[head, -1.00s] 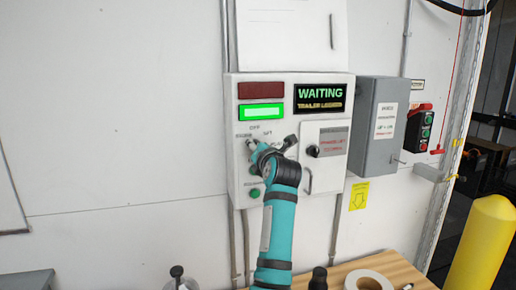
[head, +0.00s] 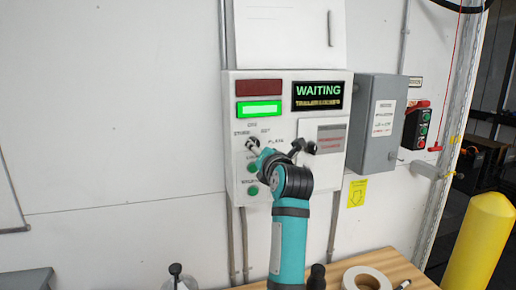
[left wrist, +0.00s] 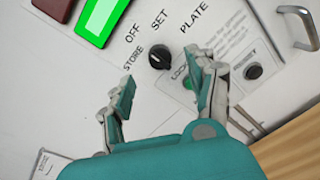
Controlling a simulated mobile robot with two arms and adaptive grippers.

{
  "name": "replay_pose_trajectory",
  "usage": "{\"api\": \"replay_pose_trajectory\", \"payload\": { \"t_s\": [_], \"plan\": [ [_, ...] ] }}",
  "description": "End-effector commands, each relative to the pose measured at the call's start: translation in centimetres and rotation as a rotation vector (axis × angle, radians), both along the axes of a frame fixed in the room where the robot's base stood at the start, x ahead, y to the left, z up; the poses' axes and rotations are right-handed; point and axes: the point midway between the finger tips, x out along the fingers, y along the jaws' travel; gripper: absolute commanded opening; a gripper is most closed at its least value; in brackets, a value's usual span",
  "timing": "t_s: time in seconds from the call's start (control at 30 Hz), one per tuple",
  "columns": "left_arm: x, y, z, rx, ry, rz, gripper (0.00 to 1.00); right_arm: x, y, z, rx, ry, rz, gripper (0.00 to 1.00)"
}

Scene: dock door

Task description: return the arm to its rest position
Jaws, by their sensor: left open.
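My left arm, teal and black, rises from below in the head view. Its gripper (head: 262,158) is in front of the white control panel (head: 236,190), just right of and below the selector knob (head: 252,144). In the left wrist view the jaws (left wrist: 160,82) are apart with nothing between the fingertips. The black selector knob (left wrist: 159,54) shows beyond them, under the labels STORE, OFF, SET and PLATE. I cannot tell the exact gap from fingertips to panel. My right gripper is not in view.
A grey box (head: 377,125) and a red and black button station (head: 416,128) are on the wall to the right. A wooden table (head: 398,264) with a tape roll (head: 367,279) is below. A yellow bollard (head: 483,245) stands right.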

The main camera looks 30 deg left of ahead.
Motion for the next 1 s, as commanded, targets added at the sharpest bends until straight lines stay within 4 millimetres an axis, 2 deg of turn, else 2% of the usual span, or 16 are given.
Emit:
{"api": "replay_pose_trajectory", "payload": {
  "t_s": [0.2,0.73,0.83,0.9,0.97,1.0],
  "plan": [
    [-0.9,-0.8,0.0,0.0,0.001,0.001,0.58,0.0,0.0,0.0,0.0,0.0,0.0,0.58],
    [-1.2,-0.5,0.1,0.038,-0.006,0.016,0.58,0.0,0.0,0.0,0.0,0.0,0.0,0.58],
    [-2.7,0.3,0.6,0.182,-0.031,0.064,0.58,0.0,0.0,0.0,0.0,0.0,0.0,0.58],
    [-4.3,0.3,1.4,0.365,-0.052,0.101,0.58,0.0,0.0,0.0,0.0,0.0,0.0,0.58],
    [-5.7,-0.7,2.2,0.561,-0.065,0.115,0.58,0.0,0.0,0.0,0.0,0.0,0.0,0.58],
    [-6.5,-1.9,2.5,0.706,-0.068,0.111,0.58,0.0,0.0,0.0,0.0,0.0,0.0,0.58]
  ]
}}
